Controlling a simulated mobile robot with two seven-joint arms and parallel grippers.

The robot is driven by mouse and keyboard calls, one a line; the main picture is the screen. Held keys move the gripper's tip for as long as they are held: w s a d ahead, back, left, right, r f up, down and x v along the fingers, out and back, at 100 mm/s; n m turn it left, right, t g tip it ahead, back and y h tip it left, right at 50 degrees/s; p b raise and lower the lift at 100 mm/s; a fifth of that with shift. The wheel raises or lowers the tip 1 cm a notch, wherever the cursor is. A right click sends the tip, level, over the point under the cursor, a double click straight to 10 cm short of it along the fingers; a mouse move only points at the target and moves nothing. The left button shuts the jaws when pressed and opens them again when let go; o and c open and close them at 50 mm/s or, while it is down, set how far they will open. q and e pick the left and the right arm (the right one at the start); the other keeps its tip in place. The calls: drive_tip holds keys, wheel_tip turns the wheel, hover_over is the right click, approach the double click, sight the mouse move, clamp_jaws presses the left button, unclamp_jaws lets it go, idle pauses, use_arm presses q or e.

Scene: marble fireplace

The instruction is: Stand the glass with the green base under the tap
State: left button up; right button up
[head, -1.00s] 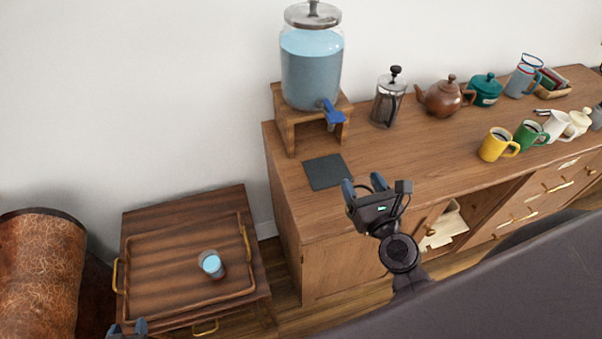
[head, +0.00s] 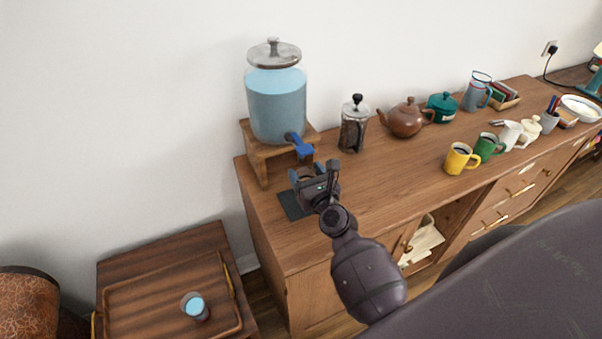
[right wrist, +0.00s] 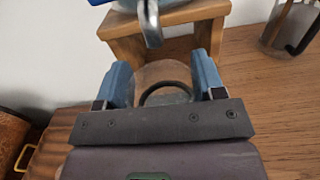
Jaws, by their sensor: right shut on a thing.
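My right gripper (head: 308,174) is shut on a clear glass. In the right wrist view the glass's round rim (right wrist: 167,89) shows between the two blue fingers; its base is hidden, so its colour cannot be seen. The gripper is over the dark square mat (head: 291,207), close in front of the tap. The blue tap (head: 301,147) is on a water-filled glass dispenser (head: 277,105). In the right wrist view its metal spout (right wrist: 151,24) hangs just beyond the glass rim. I cannot tell whether the glass touches the mat. My left gripper is not in view.
The dispenser stands on a wooden stand (head: 258,160) on the sideboard. A French press (head: 353,128) is right of the tap, with a teapot (head: 406,119) and mugs further right. Another glass (head: 195,305) with blue contents stands on the wooden tray (head: 150,300) at lower left.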

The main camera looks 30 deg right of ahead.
sight(303, 178)
drive_tip(key=w, duration=0.3)
drive_tip(key=shift+w+d, duration=0.1)
drive_tip(key=shift+f+b, duration=0.55)
drive_tip(key=shift+f, duration=1.2)
drive_tip(key=o, duration=0.9)
drive_tip(key=shift+f, duration=0.2)
drive_tip(key=shift+c, duration=0.2)
drive_tip(key=o, duration=0.5)
drive_tip(key=shift+r, duration=0.1)
drive_tip(key=shift+c, duration=0.2)
drive_tip(key=shift+r, duration=0.1)
